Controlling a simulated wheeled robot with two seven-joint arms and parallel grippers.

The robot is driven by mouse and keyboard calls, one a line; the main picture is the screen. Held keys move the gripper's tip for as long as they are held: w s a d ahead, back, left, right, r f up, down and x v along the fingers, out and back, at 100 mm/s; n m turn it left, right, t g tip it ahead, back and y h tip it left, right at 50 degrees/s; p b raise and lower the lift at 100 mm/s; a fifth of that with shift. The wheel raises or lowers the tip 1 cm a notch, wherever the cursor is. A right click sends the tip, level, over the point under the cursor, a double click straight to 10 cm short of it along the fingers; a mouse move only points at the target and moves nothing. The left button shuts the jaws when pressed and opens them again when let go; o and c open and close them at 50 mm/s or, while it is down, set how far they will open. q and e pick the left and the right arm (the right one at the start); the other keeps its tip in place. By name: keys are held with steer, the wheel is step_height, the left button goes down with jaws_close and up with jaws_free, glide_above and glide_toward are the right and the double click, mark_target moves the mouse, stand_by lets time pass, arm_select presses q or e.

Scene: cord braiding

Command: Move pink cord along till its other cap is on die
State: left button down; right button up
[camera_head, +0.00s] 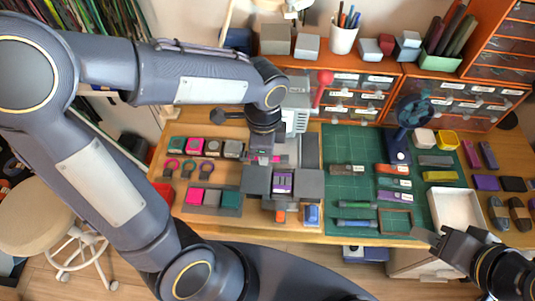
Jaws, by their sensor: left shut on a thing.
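My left gripper (262,157) points down at the workbench in front of the grey press housing. It is shut on a small pink piece, apparently the pink cord (281,159), which shows just beside the fingers. Most of the cord and both its caps are hidden or too small to make out. Just in front, a purple and pale part, possibly the die (283,183), sits between two dark grey blocks (311,188). I cannot tell whether a cap is on it. My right gripper (434,237) is at the lower right, away from the cord; its jaw opening is unclear.
A green mat (350,150) with several small tools lies right of the blocks. A white tray (457,213) is near my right gripper. Pink, grey and green blocks and rings (191,168) lie on the left. Drawers and a pen cup (343,38) stand behind.

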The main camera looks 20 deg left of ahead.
arm_select(q)
steer(key=shift+w+a, duration=0.15)
steer(key=shift+w, duration=0.65)
stand_by(0.6)
stand_by(0.8)
steer(key=c, duration=1.3)
jaws_free()
steer(key=shift+c, duration=0.2)
step_height(320, 180, up, 8)
steer(key=shift+p, duration=0.3)
steer(key=s+a+f+n+t+h, duration=0.1)
steer(key=s+a+n+t+h, duration=0.2)
steer(key=s+n, duration=0.9)
steer(key=a+n+t, duration=0.2)
steer(key=n, duration=0.2)
steer(key=shift+a+f+n+t+h, duration=0.2)
steer(key=shift+a+n+t+h, duration=0.1)
steer(key=shift+h, duration=0.1)
